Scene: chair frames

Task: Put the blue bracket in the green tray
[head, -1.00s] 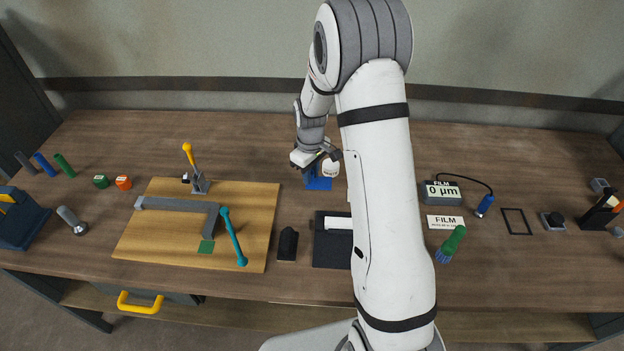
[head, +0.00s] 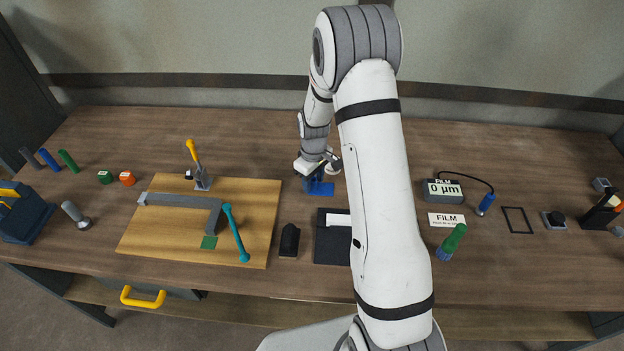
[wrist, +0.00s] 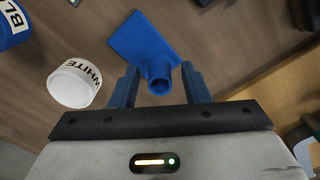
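The blue bracket (head: 322,188) lies on the brown table near the middle, and part of it is hidden by my gripper in the head view. The wrist view shows it as a flat blue plate (wrist: 140,38) with a round hollow boss. My gripper (wrist: 160,82) has its two blue fingers on either side of the boss. The fingers look open, with thin gaps beside the boss. In the head view my gripper (head: 317,172) is low over the bracket.
A white jar labelled WHITE (wrist: 74,84) stands close left of my gripper, with a blue jar (wrist: 12,25) beyond it. The wooden board (head: 160,240) with a grey frame lies to the left. A black tray (head: 330,252) is in front, partly behind my arm.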

